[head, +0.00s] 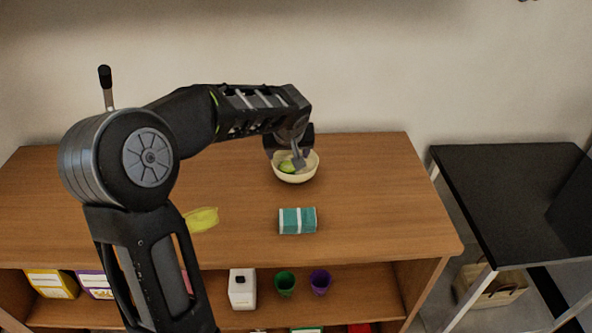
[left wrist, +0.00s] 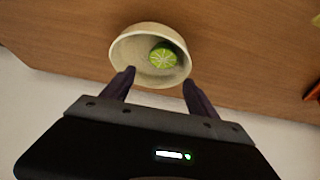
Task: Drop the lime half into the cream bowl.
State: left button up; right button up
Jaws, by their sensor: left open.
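The cream bowl (head: 296,176) stands on the wooden shelf top, near its back edge in the head view. The lime half (head: 287,166) lies inside the bowl, green with a pale cut face. In the left wrist view the lime half (left wrist: 162,56) rests toward the right inside the bowl (left wrist: 122,52). My left gripper (head: 298,158) is just above the bowl. In the left wrist view its two fingers (left wrist: 158,82) are apart with nothing between them, over the bowl's near rim. My right gripper is in neither view.
A teal box with white bands (head: 297,221) lies in front of the bowl. A yellow item (head: 202,219) lies to the left, partly behind my arm. Cups and a white container (head: 242,289) stand on the lower shelf. A black table (head: 510,195) is at the right.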

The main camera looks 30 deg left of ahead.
pick_arm(q)
jog(key=b+v, duration=0.1)
jog(key=v, duration=0.6)
jog(key=shift+s+d+r, duration=0.1)
jog(key=shift+s+r, duration=0.05)
jog(key=shift+r, duration=0.15)
dwell(0.6)
